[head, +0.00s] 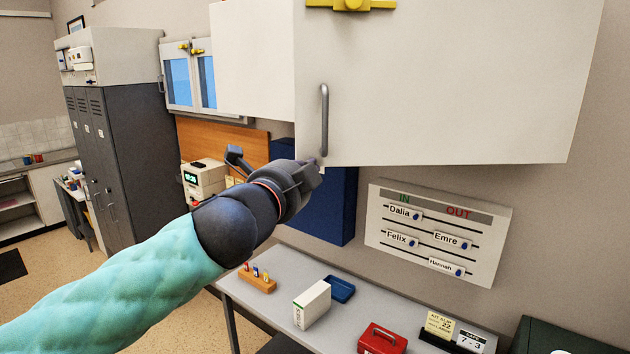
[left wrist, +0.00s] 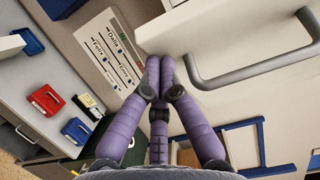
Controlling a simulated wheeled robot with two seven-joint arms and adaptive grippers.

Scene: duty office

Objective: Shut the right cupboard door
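The right cupboard door (head: 450,85) is a large white panel at the top of the head view, with a grey bar handle (head: 324,120) near its left edge. It appears to stand out in front of the white left panel (head: 250,60), so it looks ajar; how far is hard to tell. My left gripper (head: 312,172) is at the door's lower left corner, just below the handle. In the left wrist view its purple fingers (left wrist: 153,72) meet at the tips beside the door's edge, with the handle (left wrist: 245,78) to their right. Contact is unclear. Nothing shows between the fingers. My right gripper is out of view.
A desk (head: 275,310) below holds a white box (head: 312,305), a blue tray (head: 340,289) and a red box (head: 382,338). An IN/OUT board (head: 437,232) hangs on the wall under the door. Grey lockers (head: 125,150) stand at left.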

